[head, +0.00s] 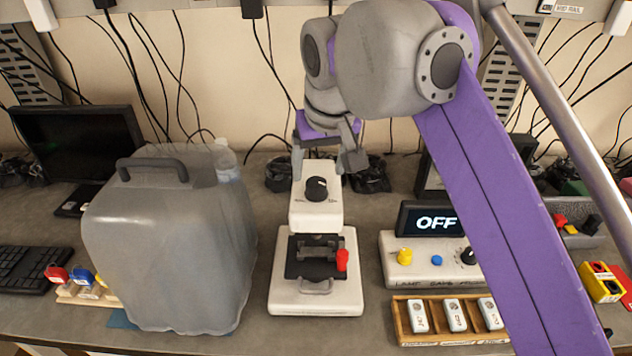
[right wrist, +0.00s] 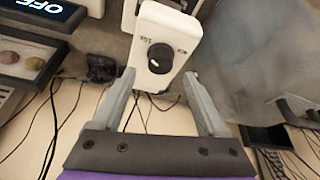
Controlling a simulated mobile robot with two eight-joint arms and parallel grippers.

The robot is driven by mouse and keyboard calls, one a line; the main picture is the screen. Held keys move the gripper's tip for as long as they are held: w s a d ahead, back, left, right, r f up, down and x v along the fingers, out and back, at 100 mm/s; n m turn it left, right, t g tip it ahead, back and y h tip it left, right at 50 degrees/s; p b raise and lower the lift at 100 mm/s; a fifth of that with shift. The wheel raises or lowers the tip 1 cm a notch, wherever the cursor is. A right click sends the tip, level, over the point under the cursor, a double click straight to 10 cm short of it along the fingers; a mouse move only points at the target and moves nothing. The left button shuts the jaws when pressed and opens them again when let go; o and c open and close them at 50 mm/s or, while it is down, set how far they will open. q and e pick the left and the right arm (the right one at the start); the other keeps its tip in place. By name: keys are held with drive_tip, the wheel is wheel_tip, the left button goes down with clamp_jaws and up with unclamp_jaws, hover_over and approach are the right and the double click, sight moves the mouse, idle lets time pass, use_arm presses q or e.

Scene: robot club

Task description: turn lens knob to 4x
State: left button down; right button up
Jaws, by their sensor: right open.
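The white microscope-like device (head: 303,297) stands upright on the bench, with a dark round lens knob (head: 316,187) on its upper housing. The knob bears a small pale mark, and printed labels sit on either side; they are too small to read surely. In the right wrist view the knob (right wrist: 160,57) faces the camera, just beyond the fingertips. My right gripper (head: 326,167) is open and empty, behind and above the knob in the head view. Its fingers (right wrist: 159,80) are spread either side of the knob's line, apart from it. My left gripper is not in view.
A large grey translucent jug (head: 165,245) stands close left of the device. To the right are a white control box (head: 430,276) with an OFF display (head: 436,222) and a wooden tray (head: 405,328) of small blocks. Cables hang behind. Bare bench lies in front of the device.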

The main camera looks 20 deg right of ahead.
sight(317, 182)
drive_tip(key=shift+x, duration=2.05)
clamp_jaws()
